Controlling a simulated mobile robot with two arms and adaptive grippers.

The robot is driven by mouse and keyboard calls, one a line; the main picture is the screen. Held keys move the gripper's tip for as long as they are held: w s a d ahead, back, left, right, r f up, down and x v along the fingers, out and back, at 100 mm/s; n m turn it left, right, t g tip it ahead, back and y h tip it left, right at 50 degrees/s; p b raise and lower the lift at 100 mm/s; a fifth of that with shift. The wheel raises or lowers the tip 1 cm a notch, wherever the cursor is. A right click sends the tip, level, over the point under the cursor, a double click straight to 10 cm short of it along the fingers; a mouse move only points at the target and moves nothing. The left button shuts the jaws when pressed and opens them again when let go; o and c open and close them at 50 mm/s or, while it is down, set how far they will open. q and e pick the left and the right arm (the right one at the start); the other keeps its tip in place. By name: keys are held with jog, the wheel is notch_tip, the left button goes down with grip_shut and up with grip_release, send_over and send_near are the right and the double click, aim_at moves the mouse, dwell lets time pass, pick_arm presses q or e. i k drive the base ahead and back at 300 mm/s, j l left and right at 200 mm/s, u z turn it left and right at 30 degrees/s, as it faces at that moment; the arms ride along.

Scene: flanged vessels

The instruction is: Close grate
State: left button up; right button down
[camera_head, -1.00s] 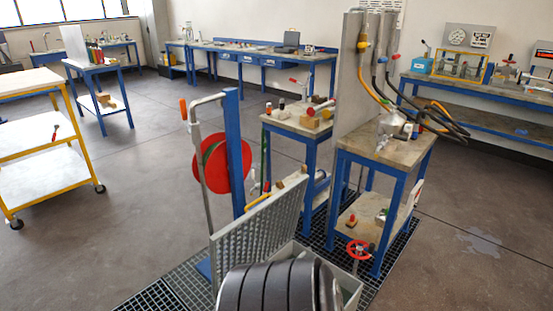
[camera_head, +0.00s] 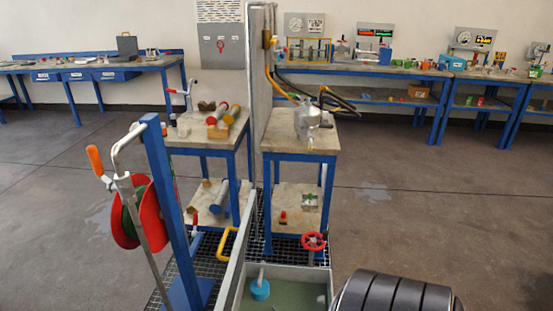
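The grate (camera_head: 236,262) stands raised, close to upright, along the left side of an open pit (camera_head: 300,270). I see it nearly edge-on as a thin light-grey panel, so its mesh face is hidden. A yellow handle (camera_head: 230,243) shows at its left side. The pit has pale walls and a greenish bottom, with a small blue object (camera_head: 260,289) inside. The near end of the pit and of the grate is cut off by the picture's lower edge. Neither of my grippers is in view.
A blue post (camera_head: 170,220) with a red reel (camera_head: 127,217) stands left of the grate. Behind the pit are a red handwheel (camera_head: 313,241) and two blue-legged tables (camera_head: 300,146) (camera_head: 205,140) split by a grey panel. Open floor (camera_head: 430,220) lies to the right.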

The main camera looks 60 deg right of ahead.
aim_at(227, 276)
jog(key=i+z, duration=0.2)
jog(key=z, duration=0.2)
jog(key=i+j+z, duration=0.1)
jog(key=i+z, duration=0.15)
jog(key=z, duration=0.2)
jog(key=i+j+z, duration=0.15)
jog(key=z, duration=0.25)
jog(key=i+j+z, duration=0.2)
jog(key=z, duration=0.25)
jog(key=i+j+z, duration=0.1)
jog(key=j+z, duration=0.3)
jog(key=l, duration=0.1)
